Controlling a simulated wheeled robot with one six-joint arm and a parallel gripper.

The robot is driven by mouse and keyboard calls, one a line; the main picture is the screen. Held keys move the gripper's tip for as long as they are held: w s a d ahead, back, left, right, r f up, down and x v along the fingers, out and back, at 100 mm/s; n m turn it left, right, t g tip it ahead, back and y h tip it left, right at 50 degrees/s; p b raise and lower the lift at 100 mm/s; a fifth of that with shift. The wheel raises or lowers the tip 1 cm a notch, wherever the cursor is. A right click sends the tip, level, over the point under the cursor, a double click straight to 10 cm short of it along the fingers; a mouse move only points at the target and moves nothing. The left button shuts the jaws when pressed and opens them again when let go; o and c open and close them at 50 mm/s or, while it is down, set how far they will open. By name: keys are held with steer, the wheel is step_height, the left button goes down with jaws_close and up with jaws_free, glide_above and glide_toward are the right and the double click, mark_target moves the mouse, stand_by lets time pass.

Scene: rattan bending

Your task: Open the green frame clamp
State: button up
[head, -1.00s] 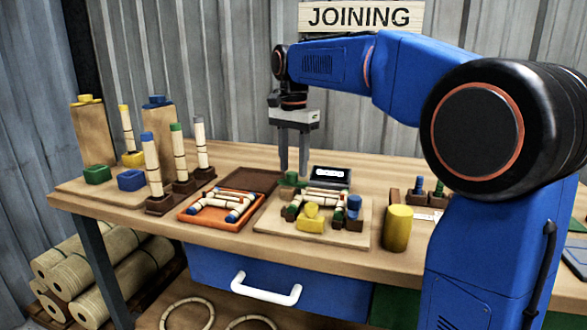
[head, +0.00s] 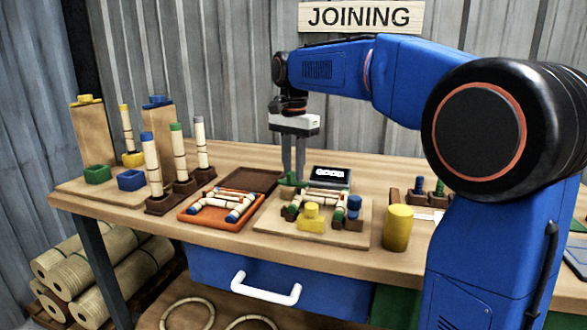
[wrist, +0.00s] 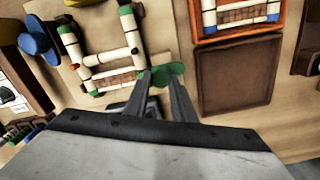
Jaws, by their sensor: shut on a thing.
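The green frame clamp (head: 285,180) is at the back left corner of the light wooden jig board (head: 268,222). My gripper (head: 294,180) points straight down and is shut on the green clamp. In the wrist view the clamp (wrist: 178,69) shows between and beside the fingertips (wrist: 160,77), and the fingers partly hide it. A rattan frame (wrist: 97,58) with green joints lies on the board beside the clamp. A yellow clamp (head: 311,218) and a blue clamp (head: 353,207) stand on the front and right of the board.
A small display (head: 331,176) stands behind the board. An orange tray (head: 190,218) with rattan pieces and an empty brown tray (head: 253,180) lie to the left. Several upright rattan poles stand farther left. A yellow cylinder (head: 397,228) stands to the right.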

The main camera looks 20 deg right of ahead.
steer(key=n, duration=0.4)
steer(key=shift+w+a, duration=0.1)
steer(key=n, duration=0.4)
steer(key=shift+a+n, duration=0.1)
steer(key=shift+n, duration=0.2)
steer(key=n, duration=0.4)
steer(key=shift+a+n, duration=0.1)
steer(key=shift+n, duration=0.2)
steer(key=shift+a+n, duration=0.1)
steer(key=shift+n, duration=2.1)
steer(key=o, duration=1.1)
steer(key=shift+c, duration=0.2)
steer(key=shift+r, duration=0.15)
